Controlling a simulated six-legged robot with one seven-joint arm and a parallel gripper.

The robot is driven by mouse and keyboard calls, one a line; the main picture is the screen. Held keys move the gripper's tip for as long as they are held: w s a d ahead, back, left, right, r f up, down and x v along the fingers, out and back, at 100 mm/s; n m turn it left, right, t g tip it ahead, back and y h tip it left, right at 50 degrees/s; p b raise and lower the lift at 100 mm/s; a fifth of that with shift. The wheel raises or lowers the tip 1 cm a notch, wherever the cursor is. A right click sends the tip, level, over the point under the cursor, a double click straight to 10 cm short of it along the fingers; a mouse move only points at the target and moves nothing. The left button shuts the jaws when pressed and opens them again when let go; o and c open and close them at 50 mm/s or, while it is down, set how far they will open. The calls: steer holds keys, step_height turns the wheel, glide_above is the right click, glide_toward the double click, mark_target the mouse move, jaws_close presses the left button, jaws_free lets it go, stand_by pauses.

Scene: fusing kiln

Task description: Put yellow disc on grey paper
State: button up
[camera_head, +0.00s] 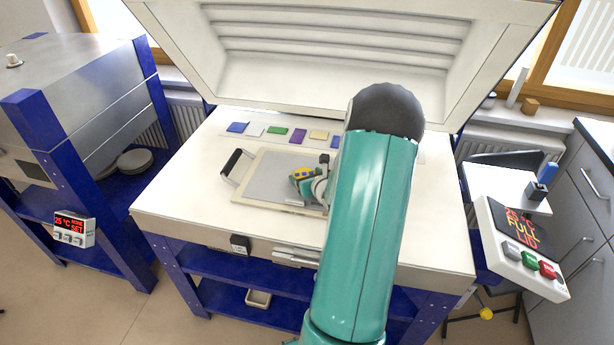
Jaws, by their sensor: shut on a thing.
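A yellow piece with dark marks, which I take for the yellow disc (303,174), is at the end of my gripper (311,183). My gripper is shut on it, over the right part of the grey paper (267,172). The grey paper lies flat in a cream framed tray (262,205) on the kiln bed. My teal arm hides most of my gripper and the tray's right side. I cannot tell whether the disc touches the paper.
Coloured glass pieces (278,131) lie in a row along the back of the kiln bed (190,190). The kiln lid (330,50) stands raised behind. A black handle (231,162) sticks up at the tray's left. A control panel (523,245) is at the right.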

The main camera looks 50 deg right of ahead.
steer(key=o, duration=1.1)
steer(key=shift+f, duration=0.1)
steer(key=shift+s+a+r, duration=0.1)
steer(key=shift+s+r, duration=0.1)
steer(key=shift+r, duration=0.1)
steer(key=v, duration=1.1)
steer(key=shift+s+a, duration=0.2)
